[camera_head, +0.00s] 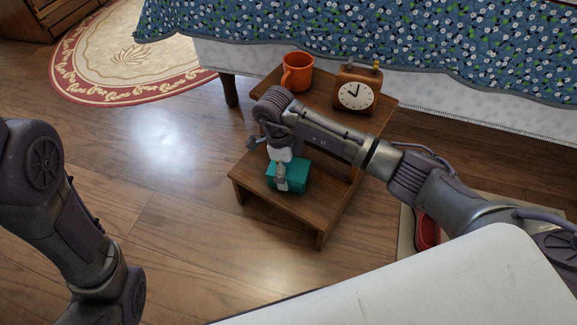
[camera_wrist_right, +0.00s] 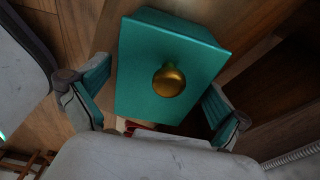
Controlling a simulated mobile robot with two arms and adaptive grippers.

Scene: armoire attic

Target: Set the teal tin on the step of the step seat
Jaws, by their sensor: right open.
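The teal tin (camera_head: 300,174) is a box with a gold knob on its lid, as the right wrist view (camera_wrist_right: 195,55) shows. It appears to rest on the lower step (camera_head: 258,192) of the wooden step seat. My right gripper (camera_head: 284,184) is over the tin, with its arm reaching in from the right. In the wrist view its fingers (camera_wrist_right: 158,100) are spread on either side of the tin, with the knob between them. The gripper hides part of the tin in the head view. My left arm comes in from the left, but its gripper is out of frame.
An orange mug (camera_head: 298,72) and a clock (camera_head: 357,89) stand on the seat's upper level (camera_head: 268,88). A bed with a blue floral cover (camera_head: 420,40) is behind. A red object (camera_head: 427,231) lies at right, partly hidden. Floor at left (camera_head: 150,150) is clear.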

